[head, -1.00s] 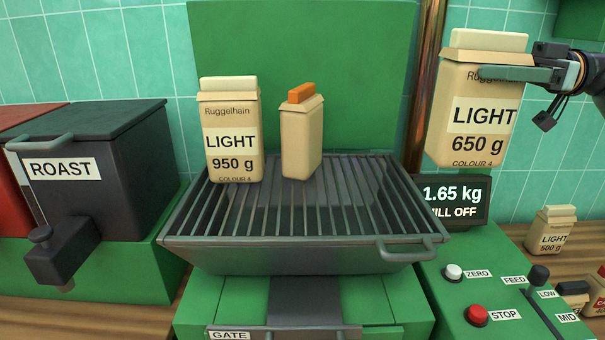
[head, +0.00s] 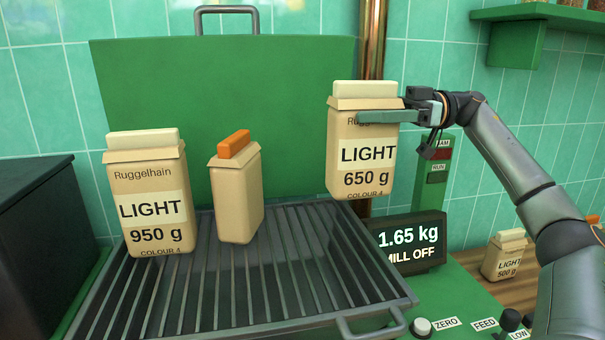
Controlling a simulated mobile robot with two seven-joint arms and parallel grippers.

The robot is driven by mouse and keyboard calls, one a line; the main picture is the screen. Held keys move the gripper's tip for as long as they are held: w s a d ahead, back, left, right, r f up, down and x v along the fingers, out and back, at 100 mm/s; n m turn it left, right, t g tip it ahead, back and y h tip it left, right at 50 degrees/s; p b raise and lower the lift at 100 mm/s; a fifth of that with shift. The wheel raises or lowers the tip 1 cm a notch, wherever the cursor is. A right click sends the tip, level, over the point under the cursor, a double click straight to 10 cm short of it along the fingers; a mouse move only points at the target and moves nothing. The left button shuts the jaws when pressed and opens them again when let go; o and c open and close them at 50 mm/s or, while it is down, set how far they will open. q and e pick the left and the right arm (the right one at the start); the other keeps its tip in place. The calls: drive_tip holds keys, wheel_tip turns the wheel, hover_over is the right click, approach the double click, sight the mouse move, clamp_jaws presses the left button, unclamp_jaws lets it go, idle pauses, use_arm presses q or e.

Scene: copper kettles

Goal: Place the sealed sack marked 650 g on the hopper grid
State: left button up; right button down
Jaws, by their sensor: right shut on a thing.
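The sack marked LIGHT 650 g (head: 362,160) has a cream folded top and hangs upright in my right gripper (head: 385,117). The gripper is shut on it near the top, coming from the right. The sack is in the air at the right back of the hopper grid (head: 290,262), in front of the copper pipe. A sack marked LIGHT 950 g (head: 148,200) stands on the grid's left part. A narrower sack with an orange top (head: 236,190) stands beside it, its label not visible. My left gripper is not in view.
A display (head: 408,240) right of the grid reads 1.65 kg, MILL OFF. A grid handle (head: 375,325) sticks out at the front right. A green raised lid (head: 220,95) stands behind. A 500 g sack (head: 503,256) stands far right. The grid's right half is bare.

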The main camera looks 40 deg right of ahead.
drive_tip(key=w+a+f, duration=0.2)
drive_tip(key=w+f, duration=0.6)
drive_tip(key=f, duration=0.2)
drive_tip(key=shift+a+f+b, duration=0.15)
drive_tip(key=shift+a+b, duration=0.15)
drive_tip(key=shift+a, duration=0.05)
drive_tip(key=shift+f, duration=0.15)
unclamp_jaws()
drive_tip(key=shift+a+f, duration=0.1)
